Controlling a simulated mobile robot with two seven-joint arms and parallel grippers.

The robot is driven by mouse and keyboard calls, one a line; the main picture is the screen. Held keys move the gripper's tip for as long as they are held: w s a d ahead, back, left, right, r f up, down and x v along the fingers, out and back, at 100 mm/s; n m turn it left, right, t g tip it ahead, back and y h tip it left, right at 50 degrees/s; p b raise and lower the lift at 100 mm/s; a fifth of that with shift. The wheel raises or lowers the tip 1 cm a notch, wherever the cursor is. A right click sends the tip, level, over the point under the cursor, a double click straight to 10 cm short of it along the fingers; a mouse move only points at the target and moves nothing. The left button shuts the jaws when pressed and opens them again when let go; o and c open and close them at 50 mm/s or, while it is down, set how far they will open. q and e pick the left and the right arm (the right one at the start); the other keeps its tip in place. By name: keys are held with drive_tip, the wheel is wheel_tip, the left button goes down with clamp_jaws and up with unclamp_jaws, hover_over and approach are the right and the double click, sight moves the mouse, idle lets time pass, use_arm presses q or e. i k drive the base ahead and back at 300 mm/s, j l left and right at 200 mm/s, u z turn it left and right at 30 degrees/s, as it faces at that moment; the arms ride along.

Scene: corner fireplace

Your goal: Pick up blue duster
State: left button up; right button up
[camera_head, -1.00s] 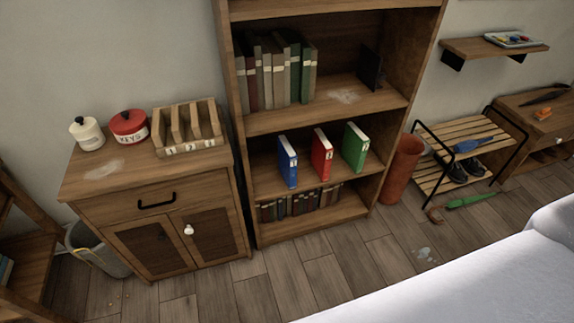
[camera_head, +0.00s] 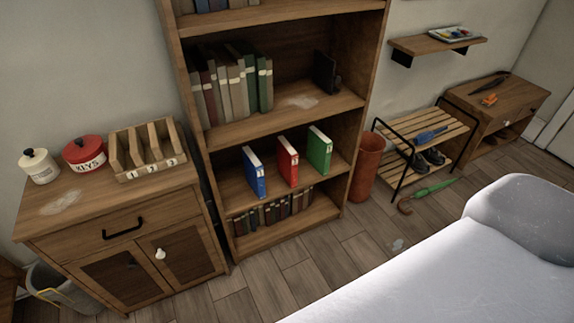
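A blue object (camera_head: 431,134), which looks like the blue duster, lies on the top slats of the wooden shoe rack (camera_head: 458,122) at the right. It is small in the picture and its details are hard to tell. Neither of my grippers is in view.
A tall bookshelf (camera_head: 178,90) stands in the middle and a cabinet (camera_head: 110,215) at the left. A terracotta-coloured bin (camera_head: 366,170) stands between bookshelf and rack. A green umbrella (camera_head: 432,189) lies on the floor before the rack. A large white padded piece (camera_head: 450,270) fills the lower right.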

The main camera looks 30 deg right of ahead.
sight(422, 138)
drive_tip(key=z, duration=1.95)
